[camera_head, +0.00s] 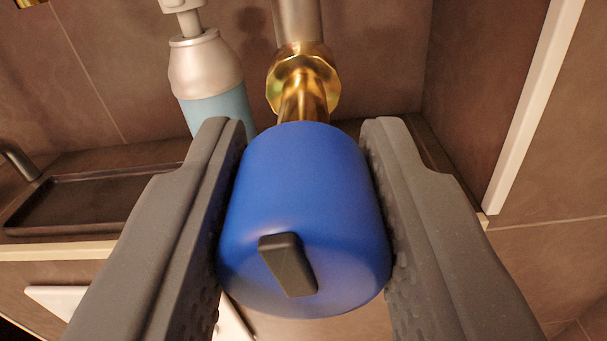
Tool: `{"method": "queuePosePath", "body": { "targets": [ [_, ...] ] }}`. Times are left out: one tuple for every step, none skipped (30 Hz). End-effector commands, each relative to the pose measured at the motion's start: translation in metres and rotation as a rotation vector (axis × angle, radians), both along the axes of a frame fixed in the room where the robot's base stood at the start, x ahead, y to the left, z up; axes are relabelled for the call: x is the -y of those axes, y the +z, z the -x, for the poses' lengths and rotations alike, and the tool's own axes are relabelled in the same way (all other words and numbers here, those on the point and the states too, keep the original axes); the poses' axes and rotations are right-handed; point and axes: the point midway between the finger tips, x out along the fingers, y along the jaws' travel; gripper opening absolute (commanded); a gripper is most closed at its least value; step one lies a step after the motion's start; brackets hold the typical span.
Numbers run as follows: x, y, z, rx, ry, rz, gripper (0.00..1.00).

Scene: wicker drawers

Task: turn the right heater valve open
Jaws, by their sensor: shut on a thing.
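The heater valve is a blue cylindrical knob (303,200) in the middle of the camera_head view. A dark raised marker (287,264) sits on its near face, slanting from upper left to lower right. Behind the knob, a brass fitting (303,85) joins it to a metal pipe (297,20) running up. My gripper (303,150) has one grey finger on each side of the knob and is shut on it. Only one valve is in view, so I cannot tell left from right by comparison.
A bottle (205,75) with a silver top and light blue body stands behind the left finger. A dark tray or basin (95,195) is at the left. A white vertical edge strip (533,105) runs down the right. Brown tiled walls (380,50) close off the back.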

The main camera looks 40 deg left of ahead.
Motion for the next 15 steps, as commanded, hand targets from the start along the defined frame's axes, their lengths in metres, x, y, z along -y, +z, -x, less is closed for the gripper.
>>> {"method": "queuePosePath", "body": {
  "targets": [
    [0.0007,-0.0005,0.0,0.02,-0.001,0.027,0.07],
    [0.0007,-0.0004,0.0,0.034,-0.001,0.048,0.07],
    [0.0008,-0.0004,0.0,0.054,-0.002,0.076,0.07],
    [0.001,-0.0003,0.0001,0.069,-0.002,0.098,0.07],
    [0.0011,-0.0003,0.0001,0.084,-0.003,0.121,0.07],
    [0.0013,-0.0002,0.0002,0.106,-0.003,0.152,0.07],
    [0.0014,-0.0003,0.0002,0.122,-0.003,0.175,0.07],
    [0.0012,-0.0003,0.0003,0.138,-0.003,0.2,0.07],
    [0.0009,-0.0004,0.0004,0.159,-0.003,0.231,0.07],
    [0.0006,-0.0005,0.0004,0.176,-0.003,0.256,0.07],
    [0.0002,-0.0008,0.0005,0.19,-0.002,0.279,0.07],
    [-0.0001,-0.0009,0.0006,0.212,-0.002,0.312,0.07],
    [-0.0002,-0.0011,0.0005,0.228,-0.002,0.336,0.07],
    [-0.0001,-0.0012,0.0006,0.244,-0.002,0.36,0.07],
    [0.0001,-0.0013,0.0006,0.265,-0.003,0.392,0.07]
  ]
}}
